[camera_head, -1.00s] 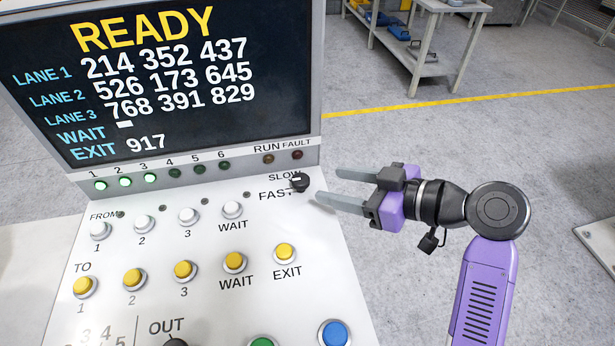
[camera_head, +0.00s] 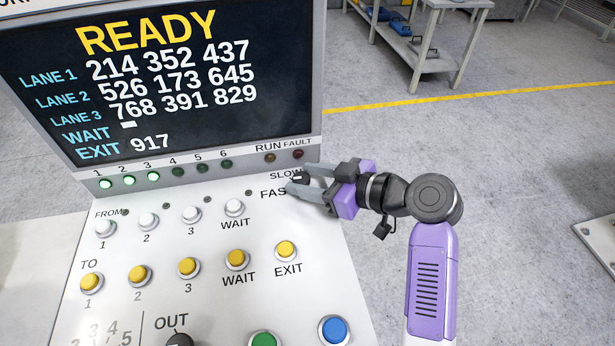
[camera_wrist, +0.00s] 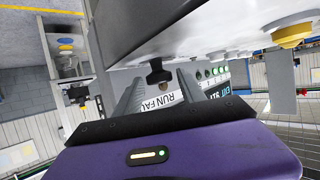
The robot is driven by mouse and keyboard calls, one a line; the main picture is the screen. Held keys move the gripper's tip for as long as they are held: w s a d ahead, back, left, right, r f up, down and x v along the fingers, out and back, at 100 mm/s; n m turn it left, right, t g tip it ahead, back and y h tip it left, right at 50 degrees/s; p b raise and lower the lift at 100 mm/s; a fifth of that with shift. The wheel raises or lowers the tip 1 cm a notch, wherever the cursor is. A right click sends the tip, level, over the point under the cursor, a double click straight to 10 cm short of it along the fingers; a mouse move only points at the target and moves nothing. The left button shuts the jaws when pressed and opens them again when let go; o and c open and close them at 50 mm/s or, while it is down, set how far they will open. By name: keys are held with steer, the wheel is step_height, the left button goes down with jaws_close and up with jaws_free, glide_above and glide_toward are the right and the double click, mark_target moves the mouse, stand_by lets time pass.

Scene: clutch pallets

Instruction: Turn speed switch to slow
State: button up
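The speed switch (camera_head: 300,178) is a small black knob at the panel's upper right, beside the labels SLOW and FAST. In the wrist view the black knob (camera_wrist: 158,72) stands out from the panel between the open fingers (camera_wrist: 160,88), apart from both. The near finger covers part of the FAST label.
The white sloped panel (camera_head: 215,300) holds white FROM buttons, yellow TO buttons (camera_head: 237,259), a green button (camera_head: 264,341) and a blue button (camera_head: 334,329). The READY screen (camera_head: 150,80) rises behind. Open floor lies to the right, with a workbench (camera_head: 432,45) far back.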

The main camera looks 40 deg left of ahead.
jaws_close()
steer(key=shift+m+t, duration=0.3)
steer(key=shift+t, duration=0.1)
steer(key=m+t+p, duration=0.1)
steer(key=t, duration=0.1)
steer(key=s+m+t+p, duration=0.1)
steer(key=m+t+p, duration=0.1)
steer(key=shift+r+m+h, duration=0.2)
steer(key=shift+m+h, duration=0.1)
steer(key=shift+h, duration=0.1)
steer(key=m+t+p, duration=0.1)
steer(key=p, duration=0.1)
steer(key=m+t+h+p, duration=0.1)
steer(key=m+t+p, duration=0.1)
steer(key=shift+s+a+r+h, duration=0.1)
steer(key=shift+a+h, duration=0.1)
steer(key=shift+h, duration=0.1)
steer(key=shift+a+m+t+h+p, duration=0.1)
steer(key=shift+m+t+h+p, duration=0.4)
steer(key=shift+m+t+p, duration=0.45)
steer(key=shift+s+f+m+t+h+b, duration=0.1)
steer(key=shift+f+m+t+h+b, duration=0.1)
steer(key=shift+m+t+h, duration=0.4)
steer(key=shift+f+m+t+h+b, duration=0.1)
steer(key=shift+m+t+h+b, duration=0.05)
steer(key=shift+m+t+h, duration=0.45)
steer(key=shift+m, duration=0.25)
